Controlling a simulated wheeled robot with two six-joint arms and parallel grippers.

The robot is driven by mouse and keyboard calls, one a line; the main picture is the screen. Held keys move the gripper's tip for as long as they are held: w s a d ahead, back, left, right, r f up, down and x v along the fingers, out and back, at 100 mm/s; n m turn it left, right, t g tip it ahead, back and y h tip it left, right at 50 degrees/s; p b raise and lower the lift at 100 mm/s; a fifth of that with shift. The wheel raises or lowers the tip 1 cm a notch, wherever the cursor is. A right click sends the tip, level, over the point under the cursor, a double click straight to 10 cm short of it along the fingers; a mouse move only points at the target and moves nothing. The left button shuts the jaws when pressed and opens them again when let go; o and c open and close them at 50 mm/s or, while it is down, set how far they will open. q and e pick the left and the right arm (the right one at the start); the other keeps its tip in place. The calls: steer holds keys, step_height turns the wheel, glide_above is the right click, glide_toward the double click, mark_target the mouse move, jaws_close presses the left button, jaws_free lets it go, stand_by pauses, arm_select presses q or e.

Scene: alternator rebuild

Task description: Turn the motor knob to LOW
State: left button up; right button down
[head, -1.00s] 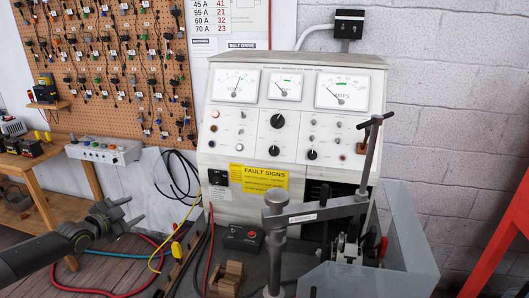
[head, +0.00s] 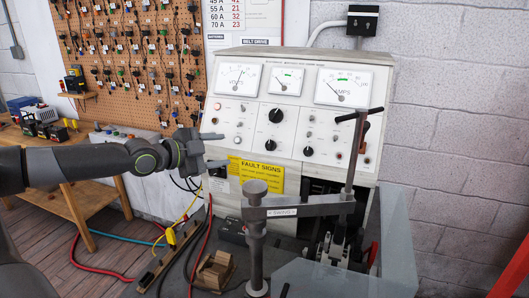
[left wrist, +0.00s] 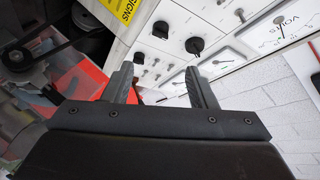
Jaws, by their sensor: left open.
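The white test bench panel (head: 262,97) carries several black knobs. A large knob (head: 276,115) sits at upper centre, a smaller one (head: 270,145) below it, and another (head: 308,151) to the right. I cannot read which is the motor knob or its LOW mark. My left gripper (head: 215,150) is open and empty, in front of the panel's lower left, left of the knobs and apart from them. In the left wrist view, my open fingers (left wrist: 161,70) point toward the tilted panel, with black knobs (left wrist: 194,45) and (left wrist: 160,29) beyond the fingertips. My right gripper is out of view.
A metal swing arm (head: 300,208) on a post stands before the bench's right side. A yellow fault sign (head: 255,175) is below the knobs. A wooden block (head: 215,270) and cables (head: 190,240) lie in front. Gauges (head: 343,88) top the panel.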

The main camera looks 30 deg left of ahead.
arm_select(q)
steer(key=w+b, duration=0.2)
steer(key=b, duration=0.1)
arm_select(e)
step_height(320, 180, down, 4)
arm_select(q)
steer(key=p, duration=0.4)
glide_toward(267, 145)
steer(key=x, duration=0.7)
steer(key=shift+w, duration=0.2)
steer(key=shift+x, duration=0.85)
steer(key=shift+f, duration=0.15)
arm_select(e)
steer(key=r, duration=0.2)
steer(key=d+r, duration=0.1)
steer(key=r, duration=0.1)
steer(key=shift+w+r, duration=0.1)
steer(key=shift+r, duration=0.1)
